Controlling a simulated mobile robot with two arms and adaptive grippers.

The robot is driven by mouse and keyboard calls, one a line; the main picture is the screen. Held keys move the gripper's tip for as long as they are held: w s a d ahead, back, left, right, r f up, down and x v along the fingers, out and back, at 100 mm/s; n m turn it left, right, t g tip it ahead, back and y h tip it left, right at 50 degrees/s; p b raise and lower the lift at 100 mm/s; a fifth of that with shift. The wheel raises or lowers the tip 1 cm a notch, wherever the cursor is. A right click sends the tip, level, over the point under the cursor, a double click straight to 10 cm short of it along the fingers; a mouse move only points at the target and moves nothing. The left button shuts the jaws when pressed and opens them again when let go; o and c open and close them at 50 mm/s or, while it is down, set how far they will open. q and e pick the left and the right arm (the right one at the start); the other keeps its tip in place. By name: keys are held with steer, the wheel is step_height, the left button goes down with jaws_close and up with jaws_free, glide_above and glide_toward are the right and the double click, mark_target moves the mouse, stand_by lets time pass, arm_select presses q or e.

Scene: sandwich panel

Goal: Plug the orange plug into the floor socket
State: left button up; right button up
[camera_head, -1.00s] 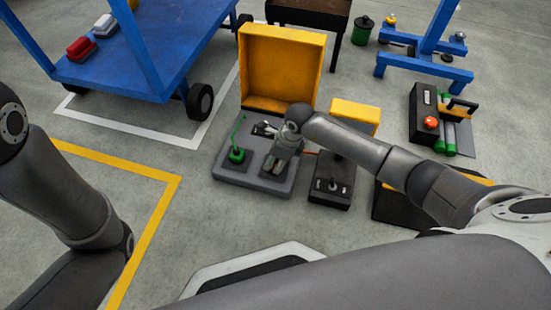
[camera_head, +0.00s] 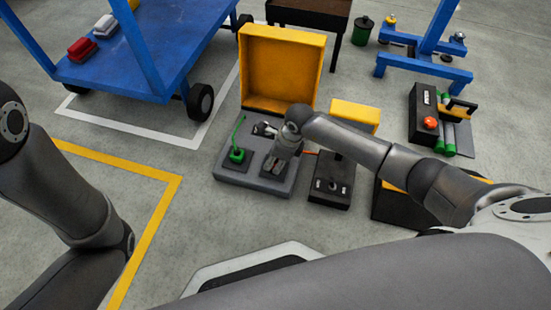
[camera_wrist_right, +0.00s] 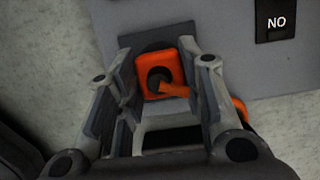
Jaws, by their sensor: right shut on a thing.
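The orange plug (camera_wrist_right: 155,72) is between the fingers of my right gripper (camera_wrist_right: 160,85) in the right wrist view, and the gripper is shut on it. An orange cable bends away from it to the right. The plug is over a dark square socket plate (camera_wrist_right: 128,44) on the grey floor panel (camera_head: 232,177); I cannot tell how far in it sits. In the head view my right gripper (camera_head: 278,163) points down at the panel's right part and hides the plug. My left gripper is out of view; only its arm shows.
A green plug (camera_head: 237,156) with a green cable stands on the panel's left part. The open yellow lid (camera_head: 282,65) rises behind it. A black control box (camera_head: 331,183) stands close on the right. A blue cart (camera_head: 170,45) is at the back left.

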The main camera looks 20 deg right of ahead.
steer(key=shift+f+b, duration=0.45)
steer(key=shift+f, duration=0.2)
steer(key=o, duration=1)
steer(key=shift+r, duration=0.15)
steer(key=v, duration=1.2)
